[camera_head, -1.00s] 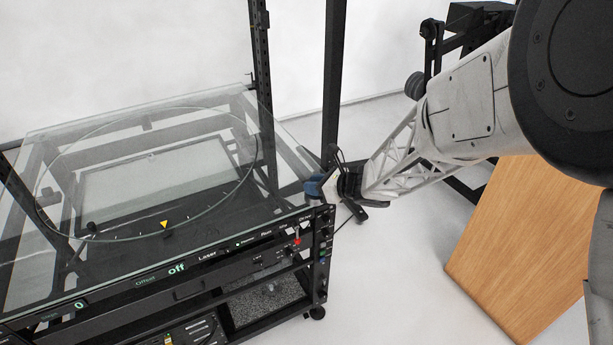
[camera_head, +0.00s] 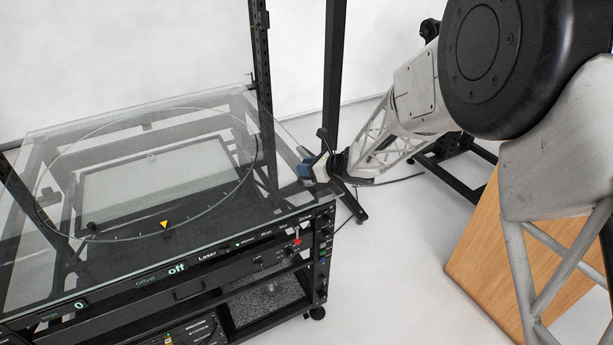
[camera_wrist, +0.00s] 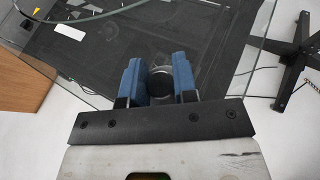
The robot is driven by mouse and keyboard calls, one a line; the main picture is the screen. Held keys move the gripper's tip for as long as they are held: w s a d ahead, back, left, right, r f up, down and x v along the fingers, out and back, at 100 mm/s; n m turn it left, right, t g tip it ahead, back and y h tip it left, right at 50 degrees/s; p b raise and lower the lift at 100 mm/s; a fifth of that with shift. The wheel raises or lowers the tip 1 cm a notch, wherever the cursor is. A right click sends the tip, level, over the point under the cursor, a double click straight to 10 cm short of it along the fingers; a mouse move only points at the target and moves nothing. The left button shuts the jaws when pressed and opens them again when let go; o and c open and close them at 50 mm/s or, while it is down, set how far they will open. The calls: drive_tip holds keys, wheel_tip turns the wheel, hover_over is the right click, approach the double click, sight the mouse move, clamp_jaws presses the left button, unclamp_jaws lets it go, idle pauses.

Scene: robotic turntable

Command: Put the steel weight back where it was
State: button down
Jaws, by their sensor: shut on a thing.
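My gripper (camera_wrist: 160,80) has two blue fingers, shut on a dark round steel weight (camera_wrist: 160,86) that sits between them in the wrist view. In the head view, my gripper (camera_head: 306,168) is at the right edge of the glass top (camera_head: 60,285); the weight cannot be made out there. In the wrist view the glass top (camera_wrist: 225,50) spreads out beyond and around the fingers. I cannot tell how high the weight is above the glass. The round glass turntable (camera_head: 75,130) lies on the left, with a yellow triangle mark (camera_head: 164,224) at its front edge.
A small black knob (camera_head: 92,227) is at the turntable's front left. A black upright post (camera_head: 333,85) stands behind my gripper. The control panel (camera_head: 190,265) runs along the front. A wooden panel (camera_head: 485,245) stands at the right. The turntable surface looks mostly clear.

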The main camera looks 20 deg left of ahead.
idle(0.3)
drive_tip(key=shift+f, duration=1.7)
drive_tip(key=shift+f, duration=0.15)
drive_tip(key=c, duration=0.9)
unclamp_jaws()
drive_tip(key=shift+d, duration=0.1)
drive_tip(key=v, duration=1.2)
